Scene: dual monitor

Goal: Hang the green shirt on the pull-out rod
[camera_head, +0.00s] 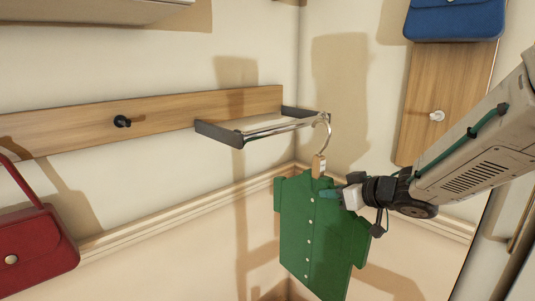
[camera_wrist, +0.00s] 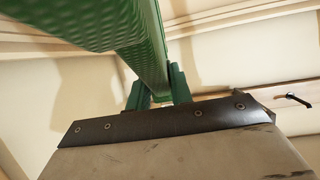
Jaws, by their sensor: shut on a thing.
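The green shirt (camera_head: 315,235) hangs upright below the pull-out rod (camera_head: 285,127), with a row of pale buttons down its front. Its hanger has a wooden neck (camera_head: 318,166) and a metal hook (camera_head: 328,132). The hook overlaps the rod's right end in the head view; I cannot tell whether it is around the rod or just beside it. My gripper (camera_head: 335,192) is shut on the green shirt near its top right. In the wrist view, green fabric (camera_wrist: 110,25) runs up from between my gripper's fingers (camera_wrist: 158,90); the hook and rod are not visible there.
The rod's dark brackets join a wooden wall board (camera_head: 70,131) with a black knob (camera_head: 122,121). A red bag (camera_head: 35,245) hangs at the left. A blue bag (camera_head: 455,20) is at the upper right, above a pale knob (camera_head: 437,116). The space left of the shirt is clear.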

